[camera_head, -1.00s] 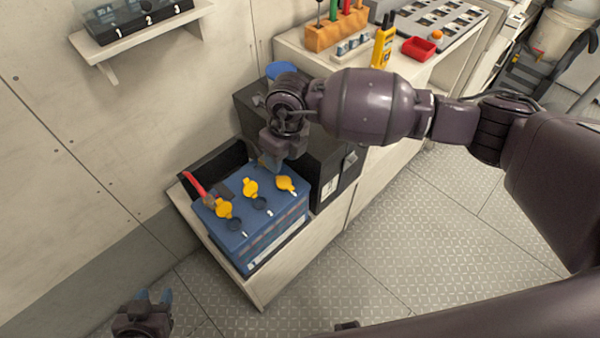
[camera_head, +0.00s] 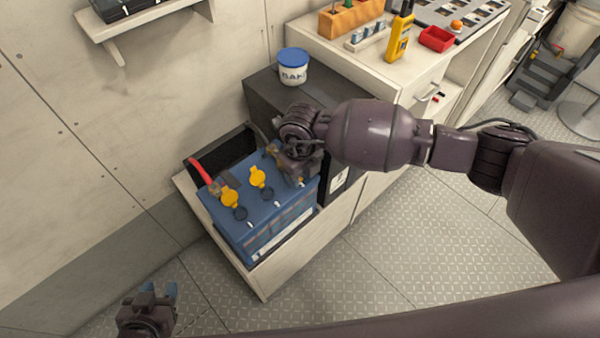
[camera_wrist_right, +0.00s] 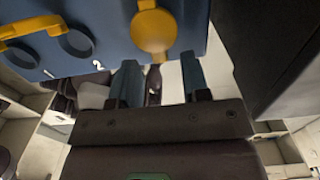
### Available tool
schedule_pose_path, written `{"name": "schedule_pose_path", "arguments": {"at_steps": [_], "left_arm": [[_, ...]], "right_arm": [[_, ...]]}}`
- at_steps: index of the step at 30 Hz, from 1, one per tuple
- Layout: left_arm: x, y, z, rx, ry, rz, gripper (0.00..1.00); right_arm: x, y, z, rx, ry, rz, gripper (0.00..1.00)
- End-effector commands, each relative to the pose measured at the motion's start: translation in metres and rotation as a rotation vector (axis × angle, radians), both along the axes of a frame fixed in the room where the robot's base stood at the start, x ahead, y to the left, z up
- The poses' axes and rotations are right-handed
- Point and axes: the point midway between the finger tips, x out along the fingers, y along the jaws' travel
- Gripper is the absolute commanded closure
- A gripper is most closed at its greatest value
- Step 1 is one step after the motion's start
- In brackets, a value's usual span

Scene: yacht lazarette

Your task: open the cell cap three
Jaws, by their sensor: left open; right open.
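The blue battery (camera_head: 262,220) sits in a pale tray. Two yellow caps, the first (camera_head: 230,198) and second (camera_head: 258,177), are flipped up beside dark open holes. Cap three is hidden behind my right gripper (camera_head: 292,168) in the head view. In the right wrist view, the battery (camera_wrist_right: 105,25) shows numbers 1 and 2 by two open holes. Cap three (camera_wrist_right: 153,30) appears there as a yellow disc lying over its place, just beyond my open right gripper (camera_wrist_right: 160,82). The fingers look empty; contact is unclear. My left gripper (camera_head: 160,292) is open and empty, low at left.
A dark box (camera_head: 268,100) with a blue-lidded tub (camera_head: 293,66) stands behind the battery. A red cable (camera_head: 202,172) is at its left end. The counter holds a yellow meter (camera_head: 400,38) and red bin (camera_head: 436,39). The floor in front is clear.

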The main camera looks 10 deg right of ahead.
Motion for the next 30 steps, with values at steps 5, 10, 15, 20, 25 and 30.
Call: {"name": "schedule_pose_path", "arguments": {"at_steps": [5, 10, 15, 20, 25, 30], "left_arm": [[-0.0009, 0.0002, -0.0002, 0.001, 0.001, -0.001, 0.57], [-0.0013, 0.0005, 0.0009, 0.002, 0.0, -0.001, 0.57], [-0.002, 0.0008, 0.0003, 0.003, 0.002, -0.002, 0.57], [-0.0028, 0.001, -0.0016, 0.003, 0.006, -0.001, 0.57], [-0.0036, 0.0012, -0.0031, 0.003, 0.01, -0.001, 0.57], [-0.0033, 0.0014, -0.0018, 0.003, 0.008, 0.0, 0.57]], "right_arm": [[-0.0001, -0.0001, -0.0078, -0.001, 0.001, 0.0, 0.57], [0.0002, -0.0002, -0.0077, 0.0, 0.0, 0.0, 0.57], [0.0001, -0.0002, -0.0076, 0.0, 0.0, -0.001, 0.7], [0.0001, -0.0002, -0.0076, 0.0, 0.0, -0.001, 0.89], [0.0011, 0.0002, -0.0064, -0.01, 0.012, -0.001, 0.89], [0.0033, 0.0019, -0.0018, -0.046, 0.06, -0.002, 0.89]]}}
